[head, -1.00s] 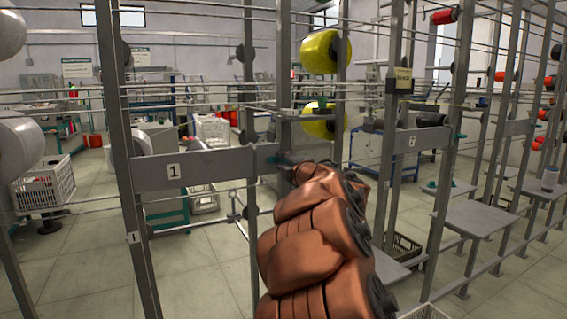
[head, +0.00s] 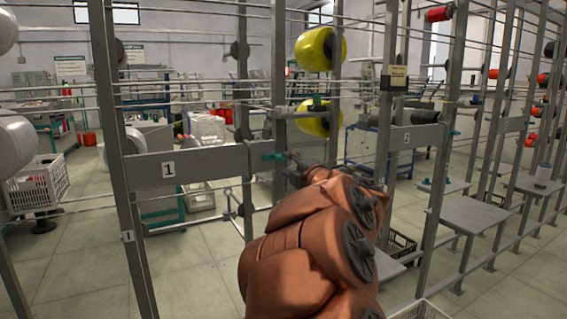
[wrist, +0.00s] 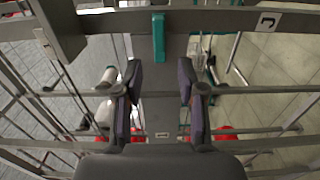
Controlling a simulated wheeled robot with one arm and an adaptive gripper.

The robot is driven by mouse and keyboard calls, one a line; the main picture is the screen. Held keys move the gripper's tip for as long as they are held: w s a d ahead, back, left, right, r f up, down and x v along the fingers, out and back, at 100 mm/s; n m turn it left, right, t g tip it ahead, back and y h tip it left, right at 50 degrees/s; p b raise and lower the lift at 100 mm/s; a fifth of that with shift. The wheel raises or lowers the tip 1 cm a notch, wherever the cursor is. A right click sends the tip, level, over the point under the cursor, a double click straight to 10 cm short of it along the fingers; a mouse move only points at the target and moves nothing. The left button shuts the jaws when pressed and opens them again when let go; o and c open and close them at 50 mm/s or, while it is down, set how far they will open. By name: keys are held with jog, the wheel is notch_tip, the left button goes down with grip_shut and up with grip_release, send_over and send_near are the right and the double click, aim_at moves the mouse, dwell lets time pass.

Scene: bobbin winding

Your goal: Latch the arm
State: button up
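The arm of the task appears to be the small teal lever (head: 273,156) at the right end of the grey crossbar (head: 210,163) tagged 1. In the wrist view the teal lever (wrist: 158,38) lies just ahead of my fingertips, centred between them, with a clear gap. My gripper (wrist: 159,80) is open and empty, its two dark finger pads wide apart. In the head view my gripper (head: 296,163) is beside the lever's right end, mostly hidden by my copper-coloured arm. Whether it touches the lever cannot be told there.
Grey posts and thin horizontal rails stand around the gripper. Yellow cones (head: 320,47) hang above and behind it. A second crossbar (head: 418,136) with a teal piece (head: 453,133) is to the right. A white crate (head: 38,184) is at left.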

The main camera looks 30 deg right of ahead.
jog(key=shift+s+a, duration=0.15)
jog(key=shift+s, duration=1.2)
jog(key=shift+s+a, duration=0.1)
jog(key=shift+s, duration=1.2)
jog(key=s+d+f+m+g+h, duration=0.45)
jog(key=m+h, duration=0.25)
jog(key=m, duration=0.4)
jog(key=s+a+f+m+g, duration=0.4)
jog(key=s+f+g, duration=0.15)
jog(key=f, duration=0.45)
jog(key=s+a+f+m+g+y, duration=0.3)
jog(key=s+a+f+g+y, duration=0.4)
jog(key=s+a+f, duration=0.95)
jog(key=s+a+g+y, duration=0.2)
jog(key=s+a+g, duration=0.2)
jog(key=s+a, duration=0.55)
notch_tip(320, 180, up, 22)
jog(key=t+p, duration=0.1)
jog(key=p, duration=1.8)
jog(key=shift+s+d+f+n+p, duration=0.2)
jog(key=shift+d+n+p, duration=0.2)
